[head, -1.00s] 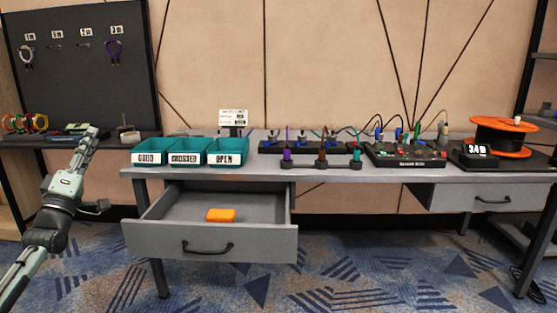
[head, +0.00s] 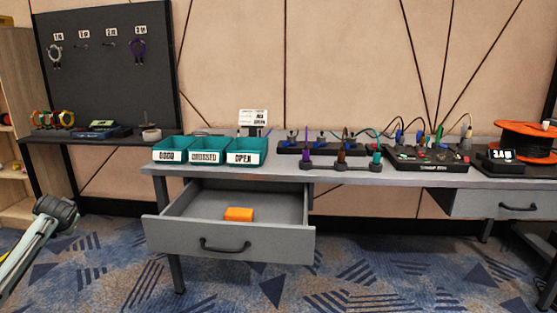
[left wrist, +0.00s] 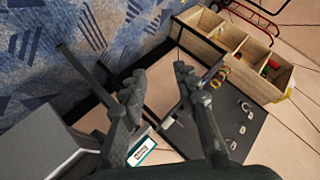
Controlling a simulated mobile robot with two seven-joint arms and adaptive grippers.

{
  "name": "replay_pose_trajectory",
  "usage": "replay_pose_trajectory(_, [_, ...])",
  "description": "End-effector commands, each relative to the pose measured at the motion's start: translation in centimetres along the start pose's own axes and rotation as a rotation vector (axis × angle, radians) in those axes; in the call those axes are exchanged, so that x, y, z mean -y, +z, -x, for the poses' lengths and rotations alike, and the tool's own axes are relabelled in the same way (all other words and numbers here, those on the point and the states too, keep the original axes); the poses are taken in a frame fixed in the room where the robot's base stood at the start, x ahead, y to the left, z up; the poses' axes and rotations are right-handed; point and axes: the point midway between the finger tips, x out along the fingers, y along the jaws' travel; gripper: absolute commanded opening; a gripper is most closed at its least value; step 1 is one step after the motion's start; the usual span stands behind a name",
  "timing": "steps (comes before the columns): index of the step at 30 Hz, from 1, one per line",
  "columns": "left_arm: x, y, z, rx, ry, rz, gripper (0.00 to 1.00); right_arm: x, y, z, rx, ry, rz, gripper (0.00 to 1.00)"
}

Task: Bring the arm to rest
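My right gripper is in neither view.
The open drawer (head: 228,240) juts out under the table (head: 330,172) and holds an orange block (head: 239,214). Teal bins (head: 246,151) stand above it. A side shelf (head: 100,138) and pegboard (head: 105,60) are at left. Patterned carpet (head: 110,260) is open in front.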

Motion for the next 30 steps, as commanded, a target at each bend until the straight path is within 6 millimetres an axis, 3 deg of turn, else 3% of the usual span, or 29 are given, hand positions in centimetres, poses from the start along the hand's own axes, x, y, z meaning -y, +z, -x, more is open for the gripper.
replay_pose_trajectory(1, [-3.1,1.2,-0.1,-0.003,0.038,-0.013,0.30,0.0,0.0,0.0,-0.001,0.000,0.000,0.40])
replay_pose_trajectory(8, [-12.6,7.0,0.8,0.027,0.153,-0.071,0.30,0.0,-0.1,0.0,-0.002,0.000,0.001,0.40])
replay_pose_trajectory(14, [-22.7,15.6,3.8,0.083,0.294,-0.122,0.30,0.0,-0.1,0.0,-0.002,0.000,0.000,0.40])
replay_pose_trajectory(18, [-29.4,23.1,7.7,0.141,0.407,-0.140,0.30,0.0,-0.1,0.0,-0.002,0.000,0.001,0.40])
replay_pose_trajectory(21, [-33.3,28.6,11.2,0.191,0.484,-0.142,0.30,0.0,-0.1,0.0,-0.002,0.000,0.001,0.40])
replay_pose_trajectory(27, [-38.0,37.7,18.5,0.291,0.603,-0.123,0.30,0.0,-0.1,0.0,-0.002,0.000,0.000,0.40])
replay_pose_trajectory(30, [-39.0,40.3,21.0,0.325,0.636,-0.111,0.30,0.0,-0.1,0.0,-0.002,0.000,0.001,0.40])
